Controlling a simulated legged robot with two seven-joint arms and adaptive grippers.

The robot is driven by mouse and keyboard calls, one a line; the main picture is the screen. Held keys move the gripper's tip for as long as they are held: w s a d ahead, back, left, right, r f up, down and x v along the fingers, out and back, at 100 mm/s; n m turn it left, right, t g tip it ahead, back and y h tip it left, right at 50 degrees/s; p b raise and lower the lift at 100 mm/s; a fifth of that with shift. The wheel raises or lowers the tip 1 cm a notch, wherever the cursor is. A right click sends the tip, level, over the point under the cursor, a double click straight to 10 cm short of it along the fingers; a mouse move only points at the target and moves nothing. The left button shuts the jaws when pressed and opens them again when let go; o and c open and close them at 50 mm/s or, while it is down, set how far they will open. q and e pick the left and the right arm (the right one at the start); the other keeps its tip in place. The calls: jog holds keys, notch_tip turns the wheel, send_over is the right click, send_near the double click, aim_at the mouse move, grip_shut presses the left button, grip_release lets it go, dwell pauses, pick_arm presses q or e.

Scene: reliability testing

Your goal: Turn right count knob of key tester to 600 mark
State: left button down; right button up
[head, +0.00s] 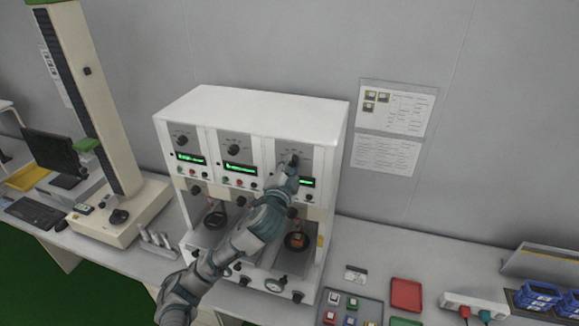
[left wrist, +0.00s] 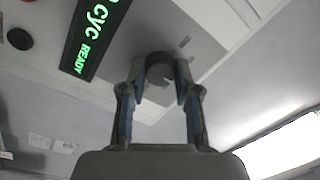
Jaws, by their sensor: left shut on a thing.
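The key tester (head: 250,106) is a white cabinet with three panels, each with a dark knob and a green display. The right count knob (head: 293,159) is at the top of the right panel, partly covered by my left gripper (head: 290,166). In the left wrist view the fingers of my left gripper (left wrist: 160,75) are closed on the sides of the dark round knob (left wrist: 158,65). The green display (left wrist: 92,35) beside it reads "CYC READY". The knob's scale marks are mostly hidden, so its setting cannot be read. My right gripper is not in view.
The middle knob (head: 233,149) and left knob (head: 182,141) are uncovered. A tall test stand (head: 88,95) and monitor (head: 52,152) stand left. A tray of keys (head: 350,308), a red tray (head: 406,294) and blue bins (head: 538,295) lie right. Papers hang on the wall.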

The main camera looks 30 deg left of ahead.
pick_arm(q)
jog(key=shift+r, duration=0.15)
jog(key=c, duration=1)
grip_release()
jog(key=shift+o, duration=0.9)
jog(key=shift+w, duration=0.2)
jog(key=shift+s+d, duration=0.1)
jog(key=v, duration=0.7)
jog(key=shift+f, duration=0.3)
jog(key=shift+s, duration=0.1)
